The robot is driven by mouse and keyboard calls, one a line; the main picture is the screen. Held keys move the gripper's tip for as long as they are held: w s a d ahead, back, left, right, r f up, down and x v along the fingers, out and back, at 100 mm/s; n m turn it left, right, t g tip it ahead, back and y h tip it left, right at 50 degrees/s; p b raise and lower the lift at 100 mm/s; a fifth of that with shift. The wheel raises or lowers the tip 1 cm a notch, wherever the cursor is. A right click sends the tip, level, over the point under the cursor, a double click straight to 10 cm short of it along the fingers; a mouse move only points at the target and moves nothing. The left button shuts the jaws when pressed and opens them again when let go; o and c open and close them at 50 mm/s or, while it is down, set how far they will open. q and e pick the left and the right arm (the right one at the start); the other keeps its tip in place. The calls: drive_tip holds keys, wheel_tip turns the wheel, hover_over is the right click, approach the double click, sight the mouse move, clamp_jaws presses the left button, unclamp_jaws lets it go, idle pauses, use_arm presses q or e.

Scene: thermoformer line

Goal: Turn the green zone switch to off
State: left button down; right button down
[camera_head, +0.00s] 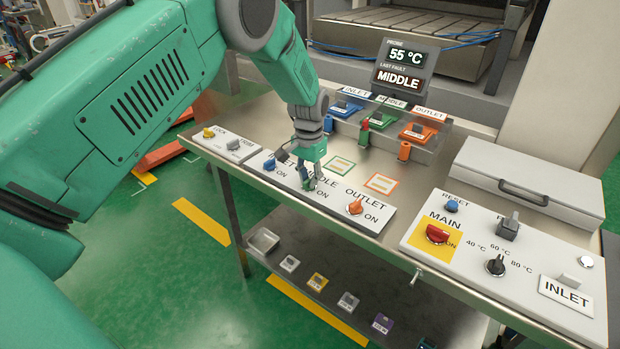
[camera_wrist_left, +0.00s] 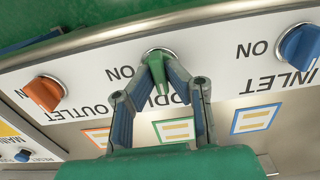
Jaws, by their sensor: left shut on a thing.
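The green zone switch (camera_wrist_left: 160,55) sits on the white zone panel at the MIDDLE label, between the blue INLET switch (camera_wrist_left: 299,45) and the orange OUTLET switch (camera_wrist_left: 45,92). My left gripper (camera_head: 309,183) reaches down to it from above in the head view. In the left wrist view its two fingers (camera_wrist_left: 160,68) are shut on the green knob, one on each side. The fingers partly cover the knob and the MIDDLE lettering. I cannot tell for certain which way the knob points. My right gripper is not in view.
The blue switch (camera_head: 269,165) and orange switch (camera_head: 355,206) stand close on either side. A main panel (camera_head: 470,260) with a red knob is at the right. Colored holders (camera_head: 378,122) and a display (camera_head: 405,68) reading MIDDLE are behind. A lower shelf (camera_head: 325,265) holds small blocks.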

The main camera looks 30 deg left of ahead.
sight(309, 178)
use_arm(q)
drive_tip(key=shift+s+f, duration=0.15)
drive_tip(key=shift+f, duration=0.05)
drive_tip(key=c, duration=1.6)
unclamp_jaws()
drive_tip(key=shift+a, duration=0.1)
drive_tip(key=shift+r, duration=0.2)
wheel_tip(309, 178, up, 11)
drive_tip(key=shift+w+r, duration=0.2)
drive_tip(key=shift+w, duration=0.05)
